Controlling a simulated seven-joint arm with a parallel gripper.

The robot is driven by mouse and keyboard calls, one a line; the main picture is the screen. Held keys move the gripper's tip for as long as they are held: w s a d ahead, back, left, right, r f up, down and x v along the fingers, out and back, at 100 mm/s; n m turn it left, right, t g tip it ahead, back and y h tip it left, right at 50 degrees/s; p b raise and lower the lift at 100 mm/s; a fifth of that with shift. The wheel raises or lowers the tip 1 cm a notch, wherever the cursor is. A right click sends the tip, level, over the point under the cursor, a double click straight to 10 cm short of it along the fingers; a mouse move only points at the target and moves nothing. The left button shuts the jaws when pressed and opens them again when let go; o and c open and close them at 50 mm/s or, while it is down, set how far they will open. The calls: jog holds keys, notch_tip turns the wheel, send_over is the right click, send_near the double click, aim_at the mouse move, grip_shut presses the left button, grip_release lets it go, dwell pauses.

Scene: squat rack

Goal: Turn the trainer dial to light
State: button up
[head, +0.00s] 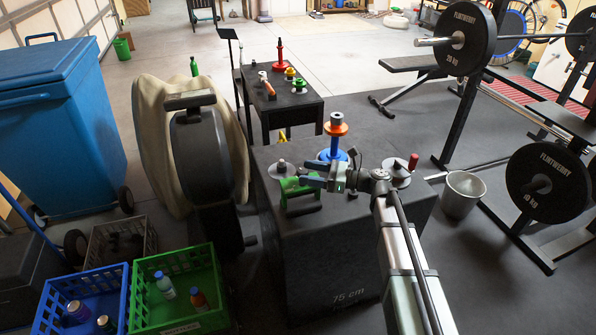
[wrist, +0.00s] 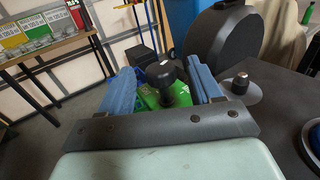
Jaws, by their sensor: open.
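A green unit (head: 291,187) sits on the front left of the black box top. In the wrist view its green base (wrist: 149,98) carries a dark round knob (wrist: 166,75), which appears to be the trainer dial. My gripper (head: 314,176) is over the green unit. In the wrist view my gripper (wrist: 162,82) is open, with a blue finger on each side of the knob. I cannot tell whether either finger touches it. Dial markings cannot be read, and the gripper hides part of the unit.
The black box (head: 345,278) also holds a grey disc with a knob (head: 281,167), a blue and orange post (head: 336,130) and a red-handled disc (head: 412,162). A black wheel-shaped machine (head: 203,150) stands left of it. A metal bucket (head: 461,194) stands right.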

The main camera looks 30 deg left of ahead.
aim_at(298, 170)
jog(key=shift+x, duration=2)
jog(key=shift+c, duration=0.4)
jog(key=c, duration=0.9)
